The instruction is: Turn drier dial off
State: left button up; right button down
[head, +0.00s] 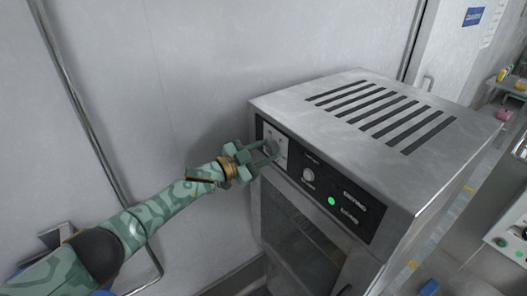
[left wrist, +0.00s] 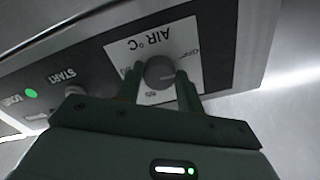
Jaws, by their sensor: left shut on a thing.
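The drier (head: 430,185) is a grey metal box with a slotted top and a black front control panel. Its round grey dial (left wrist: 159,72) sits on a white plate marked AIR °C, upside down in the left wrist view. The plate (head: 283,142) shows at the panel's left end in the head view. My left gripper (head: 272,151) is at the dial, with one finger on each side, shut on it. The exact pointer direction of the dial is hard to read. My right gripper is not in view.
A START button (head: 308,174) and a lit green light (head: 331,201) are on the same panel, right of the dial. A dark glass door (head: 300,235) lies below. A plain grey wall (head: 180,70) stands behind and left of the drier.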

pick_arm(q)
jog(key=shift+f+n, duration=0.1)
jog(key=shift+n, duration=1.5)
jog(key=shift+s, duration=0.1)
jog(key=o, duration=1)
jog(key=shift+s+a+f, duration=0.1)
jog(key=shift+s+a, duration=0.15)
jog(key=shift+a, duration=0.3)
jog(key=b+v, duration=0.2)
jog(key=v, duration=1.3)
jog(key=shift+s, duration=0.1)
